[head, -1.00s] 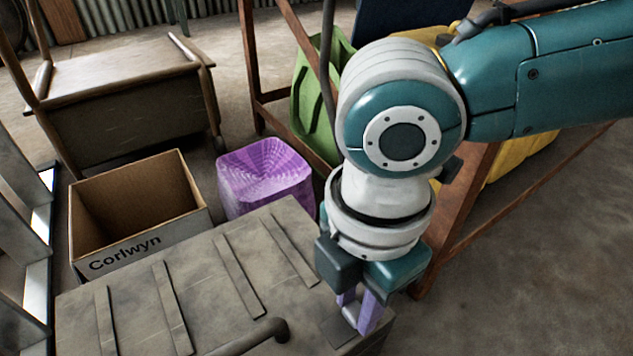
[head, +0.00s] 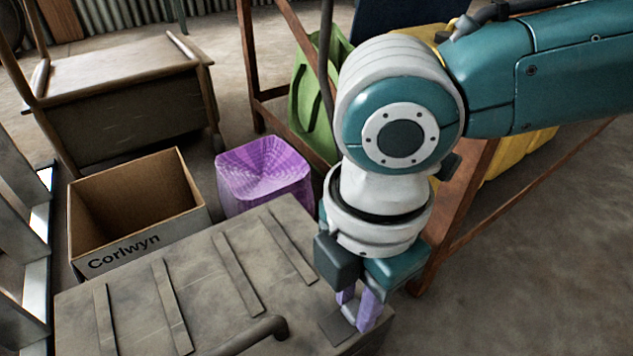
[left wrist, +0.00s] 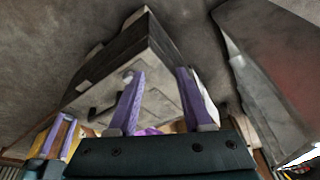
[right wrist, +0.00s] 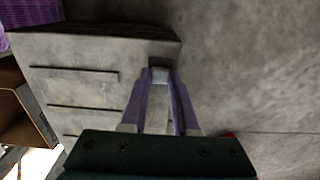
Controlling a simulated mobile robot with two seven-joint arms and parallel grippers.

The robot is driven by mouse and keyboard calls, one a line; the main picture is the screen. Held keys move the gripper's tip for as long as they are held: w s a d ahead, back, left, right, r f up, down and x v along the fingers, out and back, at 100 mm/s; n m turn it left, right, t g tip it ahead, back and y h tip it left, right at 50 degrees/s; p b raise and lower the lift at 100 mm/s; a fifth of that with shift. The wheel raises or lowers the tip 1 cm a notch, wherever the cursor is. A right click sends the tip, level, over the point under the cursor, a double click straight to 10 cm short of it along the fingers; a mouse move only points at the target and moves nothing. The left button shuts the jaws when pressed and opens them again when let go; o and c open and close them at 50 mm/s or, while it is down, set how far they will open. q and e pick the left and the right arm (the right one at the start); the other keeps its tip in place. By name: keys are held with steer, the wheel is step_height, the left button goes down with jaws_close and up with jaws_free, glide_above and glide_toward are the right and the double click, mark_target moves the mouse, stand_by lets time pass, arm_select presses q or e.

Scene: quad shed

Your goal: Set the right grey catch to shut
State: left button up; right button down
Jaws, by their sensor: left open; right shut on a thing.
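The grey chest (head: 200,280) with a slatted lid fills the lower part of the head view. The right grey catch (right wrist: 160,75) is a small light grey piece at the chest's edge in the right wrist view. My right gripper (head: 357,310) points down at the chest's right end, its purple fingers shut on the catch and partly hiding it. The catch's exact angle is hard to tell. My left gripper (left wrist: 161,75) is open and empty in the left wrist view, with the chest (left wrist: 162,50) beyond its fingers. It is outside the head view.
A dark bar handle (head: 250,337) stands out at the chest's near side. Behind the chest are an open Corlwyn box (head: 150,243) and a purple basket (head: 262,185). A brown frame (head: 462,215) stands behind my right arm. The floor at the right is clear.

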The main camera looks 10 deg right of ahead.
mark_target(338, 327)
steer(key=shift+s+a+r+p, duration=0.3)
steer(key=shift+a+p, duration=0.25)
steer(key=shift+p, duration=0.3)
steer(key=shift+s+a+p, duration=0.1)
steer(key=shift+a+p, duration=0.2)
steer(key=shift+a+f, duration=0.15)
steer(key=shift+f, duration=0.1)
steer(key=c, duration=1)
jaws_free()
steer(key=shift+c, duration=0.2)
steer(key=o, duration=0.4)
steer(key=shift+a, duration=0.1)
step_height(338, 327, up, 10)
steer(key=p, duration=0.7)
steer(key=shift+p, duration=0.35)
